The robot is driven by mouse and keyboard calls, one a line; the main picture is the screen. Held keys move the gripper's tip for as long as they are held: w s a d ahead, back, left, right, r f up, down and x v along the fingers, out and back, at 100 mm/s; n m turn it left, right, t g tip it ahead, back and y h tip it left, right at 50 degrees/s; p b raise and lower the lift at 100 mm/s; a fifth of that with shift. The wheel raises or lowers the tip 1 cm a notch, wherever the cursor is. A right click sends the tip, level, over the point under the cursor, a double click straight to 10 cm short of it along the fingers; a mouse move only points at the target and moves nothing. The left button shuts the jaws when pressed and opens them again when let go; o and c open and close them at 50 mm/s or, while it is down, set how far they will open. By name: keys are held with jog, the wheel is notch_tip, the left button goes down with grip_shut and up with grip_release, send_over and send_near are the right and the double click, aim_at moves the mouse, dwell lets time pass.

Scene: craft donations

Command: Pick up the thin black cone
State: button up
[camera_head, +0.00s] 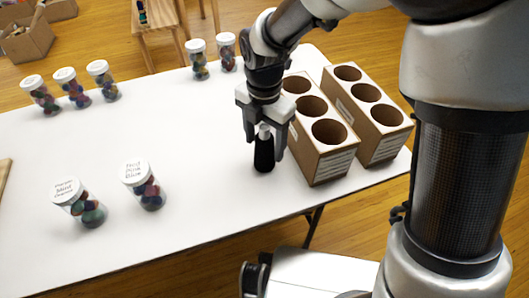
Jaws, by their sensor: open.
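The thin black cone (264,154) stands upright on the white table, with a lighter tip at its top. My gripper (264,148) points down over it from above. Its two fingers are open, one on each side of the cone's upper part. I cannot tell whether either finger touches it. The cone's lower part shows below the fingertips.
Two cardboard boxes with round holes (322,158) (368,142) stand close on the right. Lidded jars of coloured balls stand at the front left (143,186), back left (66,88) and back (197,60). The table's (185,125) middle left is clear.

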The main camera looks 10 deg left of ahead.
jog(key=shift+f, duration=0.3)
jog(key=c, duration=1.2)
jog(key=shift+r, duration=0.15)
